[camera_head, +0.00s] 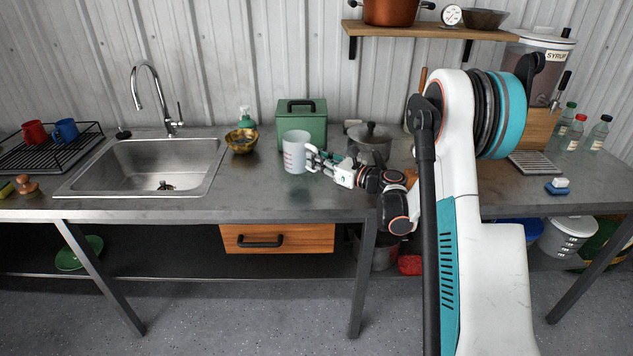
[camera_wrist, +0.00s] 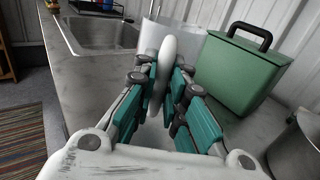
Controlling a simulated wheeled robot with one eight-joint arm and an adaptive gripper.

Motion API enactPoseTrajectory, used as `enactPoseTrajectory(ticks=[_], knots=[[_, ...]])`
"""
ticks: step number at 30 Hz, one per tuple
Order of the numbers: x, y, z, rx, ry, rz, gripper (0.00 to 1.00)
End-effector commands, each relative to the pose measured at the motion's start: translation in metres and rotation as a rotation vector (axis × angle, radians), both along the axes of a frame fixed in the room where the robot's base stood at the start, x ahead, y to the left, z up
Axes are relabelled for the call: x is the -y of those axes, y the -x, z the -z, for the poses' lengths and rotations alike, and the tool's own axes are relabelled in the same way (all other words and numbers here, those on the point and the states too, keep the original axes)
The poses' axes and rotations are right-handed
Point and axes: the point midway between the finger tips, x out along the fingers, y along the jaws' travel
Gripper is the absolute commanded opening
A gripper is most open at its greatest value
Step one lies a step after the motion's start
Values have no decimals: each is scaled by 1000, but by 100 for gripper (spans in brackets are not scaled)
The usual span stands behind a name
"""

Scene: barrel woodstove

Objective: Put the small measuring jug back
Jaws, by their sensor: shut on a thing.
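The small measuring jug (camera_head: 296,150) is whitish and translucent with red markings. It is upright at the counter's middle, in front of the green box. My gripper (camera_head: 312,159) is at its right side, shut on its handle. In the wrist view the pale handle (camera_wrist: 163,68) stands between the teal fingers of my gripper (camera_wrist: 162,85), and the jug's body (camera_wrist: 185,38) shows beyond, partly hidden. I cannot tell whether the jug's base touches the counter.
The green box (camera_head: 302,121) stands close behind the jug, a lidded pot (camera_head: 370,139) to the right. A golden bowl (camera_head: 241,141) and the sink (camera_head: 160,165) are to the left. The counter (camera_head: 270,192) is bare in front. A wooden shelf (camera_head: 430,30) hangs above.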

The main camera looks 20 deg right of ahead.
Motion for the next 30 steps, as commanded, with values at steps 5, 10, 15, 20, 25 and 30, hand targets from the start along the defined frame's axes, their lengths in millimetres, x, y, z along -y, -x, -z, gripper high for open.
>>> enactPoseTrajectory(ticks=[5,10,15,20,25,30], knots=[[0,0,19,0,0,0,0],[0,0,30,0,0,0,0],[0,0,56,0,0,0,0],[0,0,64,0,0,0,0],[0,0,63,0,0,0,0],[0,0,66,0,0,0,18]])
